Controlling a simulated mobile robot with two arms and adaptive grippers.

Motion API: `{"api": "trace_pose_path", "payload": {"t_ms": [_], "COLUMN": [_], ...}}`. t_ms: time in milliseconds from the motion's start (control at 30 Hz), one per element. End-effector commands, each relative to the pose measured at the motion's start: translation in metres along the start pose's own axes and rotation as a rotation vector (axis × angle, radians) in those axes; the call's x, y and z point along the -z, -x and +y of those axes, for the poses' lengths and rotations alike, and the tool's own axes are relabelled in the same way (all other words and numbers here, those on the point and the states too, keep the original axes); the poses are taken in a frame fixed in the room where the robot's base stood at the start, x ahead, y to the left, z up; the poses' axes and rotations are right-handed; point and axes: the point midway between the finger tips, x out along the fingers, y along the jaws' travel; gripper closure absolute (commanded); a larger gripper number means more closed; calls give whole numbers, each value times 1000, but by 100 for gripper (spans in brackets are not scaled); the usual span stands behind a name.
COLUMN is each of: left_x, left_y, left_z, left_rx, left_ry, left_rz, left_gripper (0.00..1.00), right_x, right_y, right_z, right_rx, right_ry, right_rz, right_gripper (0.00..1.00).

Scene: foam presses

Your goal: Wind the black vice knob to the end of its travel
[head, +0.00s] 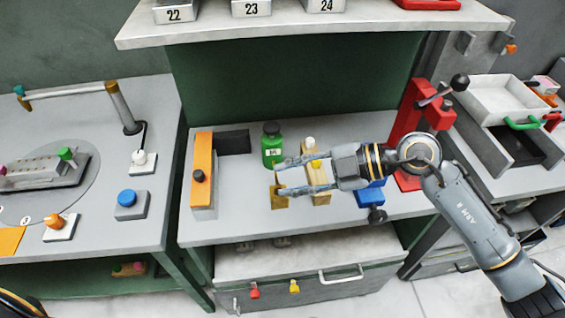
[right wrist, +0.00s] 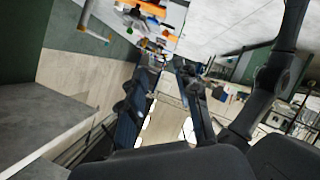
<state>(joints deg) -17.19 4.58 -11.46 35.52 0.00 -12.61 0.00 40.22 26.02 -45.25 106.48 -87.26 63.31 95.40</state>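The blue vice (head: 366,198) sits on the middle bench, partly hidden behind my right gripper and wrist. Its black knob (head: 376,215) points toward the bench's front edge. My right gripper (head: 279,177) reaches left across the bench above the vice, its two fingers spread with a gap between them. In the right wrist view its fingers (right wrist: 165,100) also stand apart, with nothing clearly held. The knob is not clear in that view. My left gripper is not in view.
A wooden block (head: 318,190), a green bottle (head: 272,150) and an orange block (head: 202,160) stand left of the vice. A red press (head: 408,115) stands behind it, right. A shelf (head: 300,28) overhangs the back. The bench's front left is clear.

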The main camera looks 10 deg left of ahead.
Motion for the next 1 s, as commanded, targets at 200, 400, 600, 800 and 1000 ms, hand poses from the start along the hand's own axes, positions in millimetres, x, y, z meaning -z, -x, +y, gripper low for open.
{"api": "trace_pose_path", "payload": {"t_ms": [200, 400, 600, 800, 1000], "left_x": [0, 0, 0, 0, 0], "left_y": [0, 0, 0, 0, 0], "left_z": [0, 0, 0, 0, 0], "left_rx": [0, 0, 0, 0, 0], "left_ry": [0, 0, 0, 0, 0], "left_rz": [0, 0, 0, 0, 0], "left_gripper": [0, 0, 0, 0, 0], "right_x": [25, 34, 34, 34, 40], "right_y": [-3, -2, -1, -1, 0], "right_z": [16, 23, 24, 24, 28], "right_rx": [-141, -195, -200, -199, -237], "right_ry": [21, 26, 27, 27, 27], "right_rz": [112, 148, 150, 149, 174], "right_gripper": [68, 68, 68, 68, 68]}}
